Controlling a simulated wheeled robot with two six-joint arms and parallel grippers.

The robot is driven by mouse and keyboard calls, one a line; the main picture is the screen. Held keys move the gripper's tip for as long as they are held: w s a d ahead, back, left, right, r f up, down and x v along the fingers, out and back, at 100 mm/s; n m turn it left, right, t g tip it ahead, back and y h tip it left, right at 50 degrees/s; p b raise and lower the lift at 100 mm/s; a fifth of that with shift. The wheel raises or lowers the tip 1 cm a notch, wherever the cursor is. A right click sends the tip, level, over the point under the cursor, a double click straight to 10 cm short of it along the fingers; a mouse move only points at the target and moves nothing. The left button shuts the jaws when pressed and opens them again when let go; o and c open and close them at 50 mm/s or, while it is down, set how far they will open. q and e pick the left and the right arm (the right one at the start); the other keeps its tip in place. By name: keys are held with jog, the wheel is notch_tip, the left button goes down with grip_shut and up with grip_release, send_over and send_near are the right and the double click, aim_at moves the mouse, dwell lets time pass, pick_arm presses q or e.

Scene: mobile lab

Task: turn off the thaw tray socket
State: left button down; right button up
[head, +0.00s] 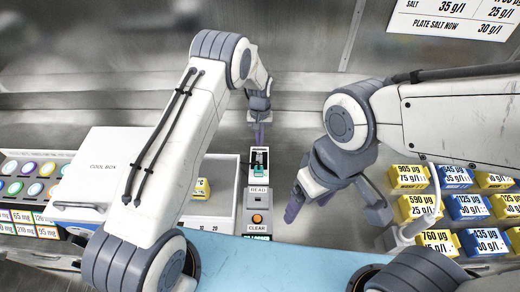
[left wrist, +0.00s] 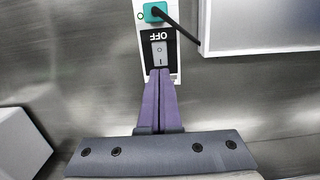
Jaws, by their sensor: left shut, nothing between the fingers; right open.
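In the left wrist view a white socket plate (left wrist: 146,62) is on a metal surface. It has a green plug (left wrist: 155,12) with a dark cable, the word OFF upside down, and a grey rocker switch (left wrist: 159,52) marked with a circle and a line. My left gripper (left wrist: 160,72) is shut and empty, its purple fingertips at the lower edge of the switch; I cannot tell whether they touch it. My right gripper (head: 335,212) is open and empty.
A reader with READ and CLEAR buttons (head: 258,195) stands below my left gripper. A white cool box (head: 100,165) is at left, beside a white tray holding a yellow box (head: 201,188). Several yellow and blue boxes (head: 466,206) fill the right.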

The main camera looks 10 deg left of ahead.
pick_arm(q)
notch_tip(320, 180, up, 7)
jog(key=b, duration=0.2)
jog(key=shift+w, duration=0.3)
jog(key=shift+f, duration=0.1)
jog(key=g+b, duration=0.1)
jog(key=b, duration=1.1)
jog(key=shift+w, duration=0.3)
